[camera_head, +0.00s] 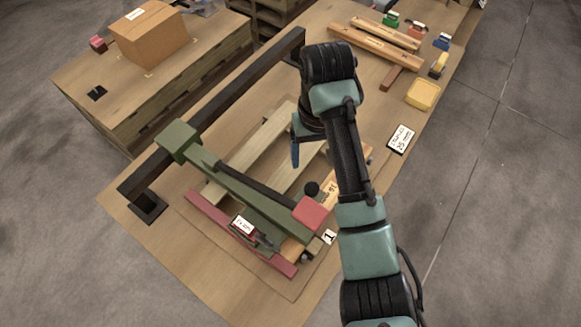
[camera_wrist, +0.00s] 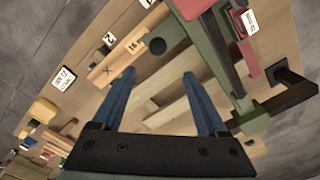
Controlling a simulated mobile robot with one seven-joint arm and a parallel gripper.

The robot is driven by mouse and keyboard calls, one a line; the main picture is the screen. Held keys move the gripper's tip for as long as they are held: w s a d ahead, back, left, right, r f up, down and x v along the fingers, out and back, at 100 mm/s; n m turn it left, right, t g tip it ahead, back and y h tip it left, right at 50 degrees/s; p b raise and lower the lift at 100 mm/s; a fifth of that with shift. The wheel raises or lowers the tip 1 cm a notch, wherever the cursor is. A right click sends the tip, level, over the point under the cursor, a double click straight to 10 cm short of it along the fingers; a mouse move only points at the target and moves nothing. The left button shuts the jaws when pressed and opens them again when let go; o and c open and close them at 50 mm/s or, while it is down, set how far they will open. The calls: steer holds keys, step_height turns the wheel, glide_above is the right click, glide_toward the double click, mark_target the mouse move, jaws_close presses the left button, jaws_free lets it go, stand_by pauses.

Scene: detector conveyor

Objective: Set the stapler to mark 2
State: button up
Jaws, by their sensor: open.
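The stapler is a long green arm (camera_head: 240,194) with a red head (camera_head: 310,214) and a black knob (camera_head: 311,188) beside it. Its green block (camera_head: 178,141) sits on a dark rail (camera_head: 225,98). The red head is close to the mark 1 tile (camera_head: 329,237). The mark 2 tile (camera_wrist: 108,39) shows in the wrist view, apart from the head; I cannot make it out in the head view. My gripper (camera_wrist: 160,75) is open and empty, with blue fingers above pale boards and short of the knob (camera_wrist: 157,46). In the head view my arm partly hides it.
Pale boards (camera_head: 240,155) lie under the stapler, and a red bar (camera_head: 280,262) with a white card lies along the front. A cardboard box (camera_head: 149,35) stands on the left table.

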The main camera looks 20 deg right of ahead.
mark_target(312, 187)
steer(key=f+b, duration=0.1)
steer(key=f, duration=0.3)
steer(key=f+b, duration=0.1)
steer(key=f, duration=0.3)
steer(key=f+b, duration=0.1)
steer(key=f, duration=0.4)
steer(key=shift+s+d, duration=0.25)
steer(key=shift+s, duration=0.05)
steer(key=shift+r, duration=0.1)
jaws_close()
stand_by(0.8)
